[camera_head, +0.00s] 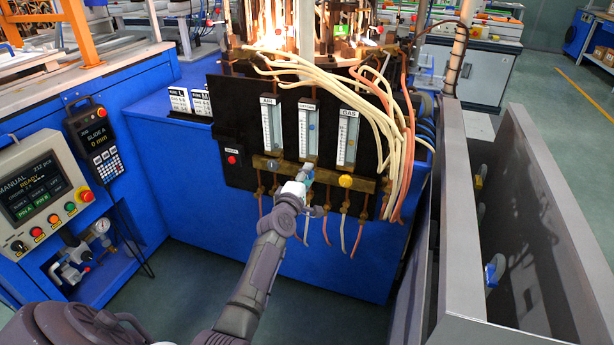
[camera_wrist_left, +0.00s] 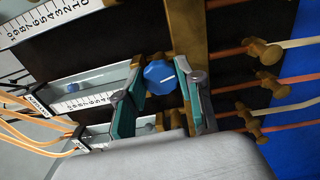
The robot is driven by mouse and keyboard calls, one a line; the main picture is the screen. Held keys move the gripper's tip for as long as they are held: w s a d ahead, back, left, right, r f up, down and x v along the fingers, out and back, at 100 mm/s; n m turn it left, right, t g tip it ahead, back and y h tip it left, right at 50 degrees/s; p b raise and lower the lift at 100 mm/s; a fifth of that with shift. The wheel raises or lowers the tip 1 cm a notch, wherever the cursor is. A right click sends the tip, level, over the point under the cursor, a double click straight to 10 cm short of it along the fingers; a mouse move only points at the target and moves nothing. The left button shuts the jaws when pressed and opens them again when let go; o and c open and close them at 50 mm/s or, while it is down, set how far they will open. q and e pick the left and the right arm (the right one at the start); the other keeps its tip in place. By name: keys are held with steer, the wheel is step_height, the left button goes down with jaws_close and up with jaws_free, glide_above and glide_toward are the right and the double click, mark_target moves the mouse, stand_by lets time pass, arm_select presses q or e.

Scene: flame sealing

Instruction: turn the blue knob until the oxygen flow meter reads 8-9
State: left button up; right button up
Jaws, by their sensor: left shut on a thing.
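The blue knob (camera_wrist_left: 159,76) has a white mark on its face and sits between the teal-padded fingers of my left gripper (camera_wrist_left: 158,85), which is shut on it. In the head view my left gripper (camera_head: 304,176) reaches the brass bar below the oxygen flow meter (camera_head: 308,128) and mostly hides the knob. The oxygen meter is the middle of three upright tubes. A small bluish float shows near the middle of its height; the exact number is too small to read. The meter also shows in the left wrist view (camera_wrist_left: 100,77). My right gripper is not in view.
The air meter (camera_head: 271,127) is to the left and the gas meter (camera_head: 347,138) to the right, with a yellow knob (camera_head: 345,181) below it. Pale and orange hoses (camera_head: 390,120) hang at the right. Brass valves and hoses stick out below the bar.

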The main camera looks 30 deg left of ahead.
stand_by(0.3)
arm_select(q)
steer(key=o, duration=1.1)
steer(key=shift+o, duration=0.2)
steer(key=v, duration=1.2)
